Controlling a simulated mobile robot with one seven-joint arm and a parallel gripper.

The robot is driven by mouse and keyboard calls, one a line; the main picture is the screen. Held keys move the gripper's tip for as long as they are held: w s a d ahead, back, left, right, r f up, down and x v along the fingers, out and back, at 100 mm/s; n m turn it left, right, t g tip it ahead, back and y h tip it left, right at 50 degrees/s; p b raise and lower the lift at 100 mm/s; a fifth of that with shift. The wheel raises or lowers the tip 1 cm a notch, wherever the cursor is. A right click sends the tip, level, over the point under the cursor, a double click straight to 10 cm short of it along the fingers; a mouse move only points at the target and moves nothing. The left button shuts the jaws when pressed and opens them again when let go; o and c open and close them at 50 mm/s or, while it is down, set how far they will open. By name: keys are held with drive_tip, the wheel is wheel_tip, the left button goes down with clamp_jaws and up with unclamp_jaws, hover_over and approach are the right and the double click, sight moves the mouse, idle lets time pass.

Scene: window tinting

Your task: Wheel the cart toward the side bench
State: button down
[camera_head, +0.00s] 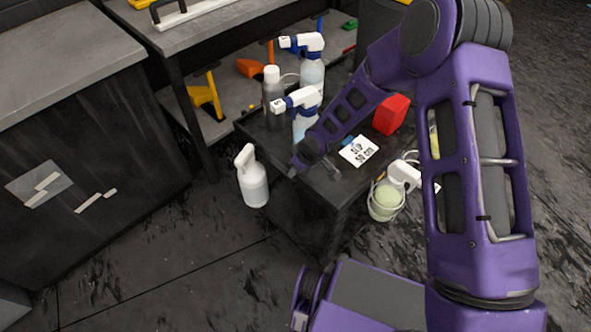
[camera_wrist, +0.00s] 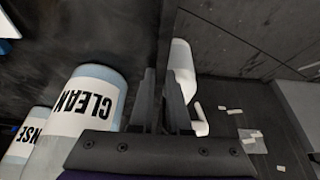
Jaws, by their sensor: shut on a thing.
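The dark cart (camera_head: 318,195) stands in the middle of the head view, with spray bottles and other items on its top. My gripper (camera_head: 298,167) is at the cart's near left edge. In the wrist view my gripper (camera_wrist: 163,98) is shut on the cart's thin dark rim (camera_wrist: 167,45), with one finger on each side. A grey-topped bench (camera_head: 60,68) with a dark front stands at the left. Another grey-topped bench (camera_head: 215,27) with a lower shelf stands behind the cart. The pictures do not tell which is the side bench.
Blue-and-white spray bottles (camera_head: 312,72), a grey bottle (camera_head: 272,90), a white card (camera_head: 358,151) and a red box (camera_head: 391,114) are on the cart. Floor shows at front left.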

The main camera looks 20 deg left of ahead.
drive_tip(key=shift+w, duration=0.15)
drive_tip(key=c, duration=0.8)
unclamp_jaws()
drive_tip(key=shift+r, duration=0.1)
drive_tip(key=p+v, duration=0.4)
drive_tip(key=v, duration=1.3)
drive_tip(key=shift+d, duration=0.15)
drive_tip(key=shift+r, duration=0.1)
